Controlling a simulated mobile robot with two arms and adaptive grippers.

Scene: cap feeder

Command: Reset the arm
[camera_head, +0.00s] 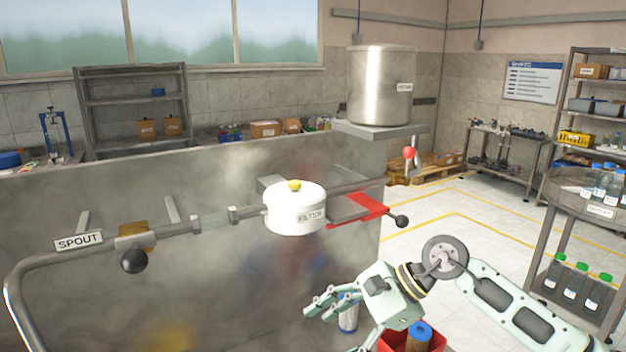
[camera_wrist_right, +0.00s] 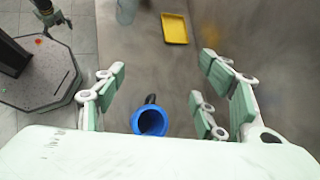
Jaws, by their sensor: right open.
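My right gripper (camera_head: 318,303) hangs in front of the steel panel, at the lower middle of the head view. In the right wrist view its fingers (camera_wrist_right: 158,85) are spread apart with nothing between them. Beyond and below them is a blue round-rimmed thing (camera_wrist_right: 150,122) with a dark handle. A small pale-green gripper, apparently my left one (camera_wrist_right: 56,24), shows at the top left of the wrist view. It is too small there to tell its jaws, and the head view does not show it.
The steel panel (camera_head: 150,285) carries a pipe labelled SPOUT, a white FILTER housing (camera_head: 294,212) and a red bracket (camera_head: 362,212). A steel tank (camera_head: 380,88) stands above. A red box (camera_head: 434,340) is by my right forearm. A yellow tray (camera_wrist_right: 175,28) lies below. Shelves (camera_head: 585,200) stand right.

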